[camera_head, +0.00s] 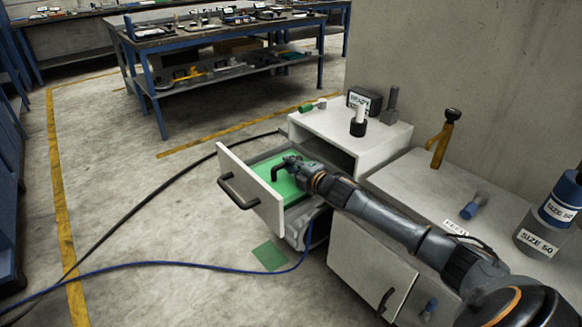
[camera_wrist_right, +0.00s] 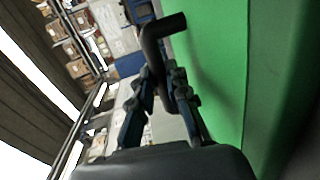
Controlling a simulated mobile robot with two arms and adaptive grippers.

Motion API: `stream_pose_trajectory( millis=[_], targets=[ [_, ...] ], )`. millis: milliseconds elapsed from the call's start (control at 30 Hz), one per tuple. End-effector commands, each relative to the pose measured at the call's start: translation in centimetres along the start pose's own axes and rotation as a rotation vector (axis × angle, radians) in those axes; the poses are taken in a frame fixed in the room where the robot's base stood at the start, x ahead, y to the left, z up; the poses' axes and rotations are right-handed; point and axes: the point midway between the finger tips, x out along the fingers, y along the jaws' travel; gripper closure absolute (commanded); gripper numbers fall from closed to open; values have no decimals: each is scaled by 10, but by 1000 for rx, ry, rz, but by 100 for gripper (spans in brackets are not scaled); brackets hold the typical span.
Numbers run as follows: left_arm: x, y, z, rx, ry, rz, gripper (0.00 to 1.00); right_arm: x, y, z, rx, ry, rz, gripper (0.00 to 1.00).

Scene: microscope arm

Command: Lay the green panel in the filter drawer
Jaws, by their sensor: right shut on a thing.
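The filter drawer (camera_head: 250,184) is pulled out of the white cabinet, with a black handle on its front. The green panel (camera_head: 273,172) is within the drawer's opening; I cannot tell whether it rests on the bottom. My right gripper (camera_head: 288,168) is over the panel, shut on a black bent handle (camera_wrist_right: 161,28). The handle's end meets the green panel (camera_wrist_right: 215,80) in the wrist view, though the joint is not clear. The gripper and arm hide part of the panel and drawer. My left gripper is not in view.
The white cabinet (camera_head: 345,128) carries a black labelled block and small tools. A lower bench (camera_head: 420,185) at right holds labelled bottles. A green square (camera_head: 270,255) lies on the floor below the drawer, near dark and blue cables. The floor at left is mostly open.

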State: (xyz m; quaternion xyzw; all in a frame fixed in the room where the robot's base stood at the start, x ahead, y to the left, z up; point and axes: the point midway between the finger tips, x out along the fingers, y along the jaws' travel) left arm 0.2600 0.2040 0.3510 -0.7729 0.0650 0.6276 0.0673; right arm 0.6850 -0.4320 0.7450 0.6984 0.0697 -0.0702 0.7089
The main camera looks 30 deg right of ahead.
Motion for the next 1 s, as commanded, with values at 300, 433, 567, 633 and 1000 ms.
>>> stream_pose_trajectory(
  millis=[300, 433, 567, 633, 1000],
  targets=[
    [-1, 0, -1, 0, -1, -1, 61, 0, 0, 0, 1, 1, 3, 100],
    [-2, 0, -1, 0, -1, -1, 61, 0, -2, 0, 1, 0, 0, 64],
    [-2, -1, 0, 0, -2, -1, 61, 0, -2, 0, 1, 0, 0, 62],
    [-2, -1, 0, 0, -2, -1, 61, 0, -1, 0, 1, 0, 0, 62],
    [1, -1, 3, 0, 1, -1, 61, -21, -1, 0, 0, 1, -4, 62]
  ],
)
